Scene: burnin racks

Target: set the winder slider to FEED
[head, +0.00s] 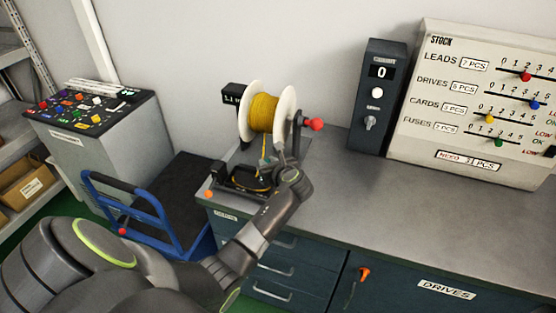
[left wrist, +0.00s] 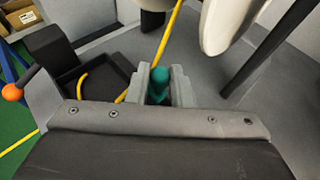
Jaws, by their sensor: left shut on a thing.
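The winder stands on the grey bench, with a spool of yellow cord (head: 263,113) between white flanges. A red crank knob (head: 314,124) is at its right side. My left gripper (head: 279,158) reaches in at the front of the winder, below the spool. In the left wrist view its jaws (left wrist: 158,88) are shut on a small teal knob (left wrist: 159,80), which looks like the slider's knob. The slider's track and its FEED mark are hidden or unreadable. The spool's white flange (left wrist: 228,22) is close above the jaws. My right gripper is out of view.
A black tray (left wrist: 103,78) with yellow cord sits left of the jaws. An orange-tipped lever (left wrist: 12,92) stands at the bench edge. A counter box (head: 379,100) reading 0 and a stock board (head: 440,125) stand to the right. The bench front right is clear.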

